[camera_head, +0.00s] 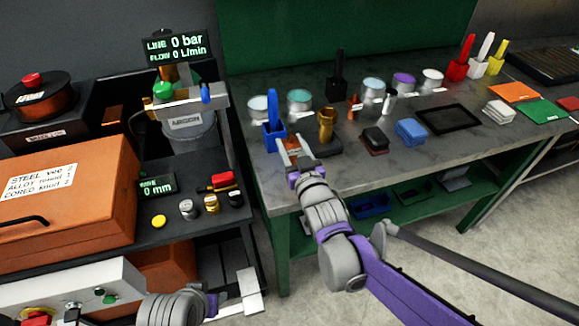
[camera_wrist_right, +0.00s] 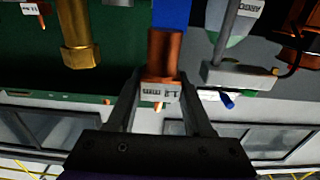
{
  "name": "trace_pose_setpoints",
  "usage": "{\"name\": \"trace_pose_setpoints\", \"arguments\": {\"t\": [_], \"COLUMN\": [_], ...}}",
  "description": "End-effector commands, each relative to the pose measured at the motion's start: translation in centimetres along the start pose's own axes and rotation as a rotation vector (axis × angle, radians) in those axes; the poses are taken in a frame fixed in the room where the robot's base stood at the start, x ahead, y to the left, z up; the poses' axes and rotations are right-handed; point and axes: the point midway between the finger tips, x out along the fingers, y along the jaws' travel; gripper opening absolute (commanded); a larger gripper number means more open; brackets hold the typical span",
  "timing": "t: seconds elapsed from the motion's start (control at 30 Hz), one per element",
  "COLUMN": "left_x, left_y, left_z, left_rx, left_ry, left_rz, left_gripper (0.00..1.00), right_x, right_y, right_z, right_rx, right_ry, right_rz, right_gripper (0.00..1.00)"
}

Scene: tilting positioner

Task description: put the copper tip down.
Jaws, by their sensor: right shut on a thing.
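My right gripper (camera_head: 287,148) is over the near left part of the bench and shut on the copper tip. In the right wrist view the copper tip (camera_wrist_right: 164,57) is a short copper cylinder with a white printed label, held between the fingertips (camera_wrist_right: 160,92). In the head view the fingers partly hide it. A blue holder (camera_head: 272,136) stands just behind it and shows above it in the wrist view (camera_wrist_right: 170,14). I cannot tell whether they touch. My left gripper (camera_head: 240,292) is low beside the cart; its jaw opening is unclear.
A brass cup (camera_head: 326,125) stands close to the right of my right gripper on a dark pad. Several jars, a small copper cone (camera_head: 354,106), a blue block (camera_head: 411,132) and an empty black tray (camera_head: 447,118) share the bench. Bare bench (camera_head: 350,172) lies in front.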

Motion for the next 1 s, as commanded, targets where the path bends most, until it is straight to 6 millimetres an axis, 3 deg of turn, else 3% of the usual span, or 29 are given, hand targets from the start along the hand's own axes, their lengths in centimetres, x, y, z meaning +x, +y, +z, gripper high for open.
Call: {"name": "trace_pose_setpoints", "arguments": {"t": [0.47,0.87,0.9,1.0], "left_x": [1.2,1.5,1.4,1.4], "left_y": [0.0,0.0,0.0,0.0], "left_z": [0.7,0.8,0.8,0.8], "left_rx": [0.0,0.0,0.0,0.0], "left_ry": [-0.004,-0.005,-0.005,-0.005], "left_rz": [0.0,0.0,0.0,0.0], "left_gripper": [0.5,0.5,0.5,0.5], "right_x": [0.1,0.0,0.0,0.0], "right_y": [0.0,0.0,0.0,0.0], "right_z": [5.3,5.9,5.9,5.8], "right_rx": [0.0,0.0,0.0,0.0], "right_ry": [0.001,0.001,0.0,0.0], "right_rz": [0.0,0.0,0.0,0.0], "right_gripper": [0.0,0.0,0.56,0.74]}}
